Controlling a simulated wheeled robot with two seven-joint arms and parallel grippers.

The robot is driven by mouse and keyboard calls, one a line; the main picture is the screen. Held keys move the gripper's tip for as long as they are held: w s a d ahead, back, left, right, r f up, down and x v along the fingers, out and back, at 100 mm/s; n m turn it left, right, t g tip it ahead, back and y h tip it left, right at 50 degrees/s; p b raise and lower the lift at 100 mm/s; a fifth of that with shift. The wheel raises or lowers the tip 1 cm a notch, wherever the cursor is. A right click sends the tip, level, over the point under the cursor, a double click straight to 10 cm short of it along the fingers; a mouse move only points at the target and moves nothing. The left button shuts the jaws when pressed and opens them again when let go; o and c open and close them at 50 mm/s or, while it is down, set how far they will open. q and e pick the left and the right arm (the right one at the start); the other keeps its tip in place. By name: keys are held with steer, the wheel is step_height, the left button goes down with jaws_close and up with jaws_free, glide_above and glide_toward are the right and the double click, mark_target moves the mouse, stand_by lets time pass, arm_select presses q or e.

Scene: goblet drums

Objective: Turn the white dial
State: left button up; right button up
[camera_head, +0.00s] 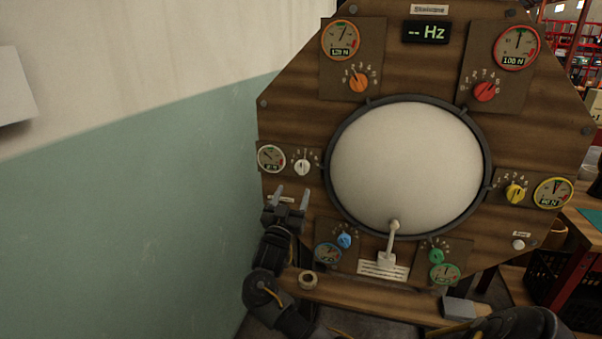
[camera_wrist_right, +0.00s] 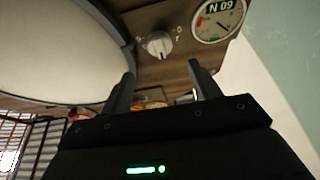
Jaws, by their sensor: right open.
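The white dial (camera_head: 302,167) is a small pointer knob on the left side of the wooden panel, between a white-rimmed gauge (camera_head: 271,158) and the big drum skin (camera_head: 405,165). My right gripper (camera_head: 291,193) is just below the dial, its two fingers pointing up. It is open and empty. In the right wrist view the dial (camera_wrist_right: 158,44) shows upside down, beyond the gap between the fingertips (camera_wrist_right: 161,70), and looks untouched. My left gripper is not in view.
An orange dial (camera_head: 358,82) is above and a blue dial (camera_head: 344,240) below. Red, yellow and green dials sit on the right. A white lever (camera_head: 390,243) stands before the drum's lower rim. A pale green wall (camera_head: 130,210) is at left.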

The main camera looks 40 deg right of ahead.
mark_target(301, 168)
steer(key=x, duration=1)
steer(key=shift+w+d, duration=0.1)
steer(key=shift+d, duration=0.1)
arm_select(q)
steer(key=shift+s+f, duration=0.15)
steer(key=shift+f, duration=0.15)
arm_select(e)
steer(key=c, duration=0.9)
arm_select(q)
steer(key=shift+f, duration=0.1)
arm_select(e)
steer(key=shift+f, duration=0.1)
steer(key=shift+c, duration=0.2)
steer(key=m+g+b, duration=0.1)
steer(key=m+b, duration=0.2)
steer(key=shift+f+m+g+h, duration=0.15)
steer(key=shift+m+g+h, duration=0.25)
steer(key=m+g+b, duration=0.2)
steer(key=m, duration=0.2)
steer(key=shift+h, duration=0.3)
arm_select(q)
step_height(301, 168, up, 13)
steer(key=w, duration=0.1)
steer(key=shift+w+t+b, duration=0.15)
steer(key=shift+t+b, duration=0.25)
arm_select(e)
steer(key=shift+r+m+g, duration=0.2)
steer(key=shift+m+g, duration=0.1)
steer(key=shift+m, duration=0.2)
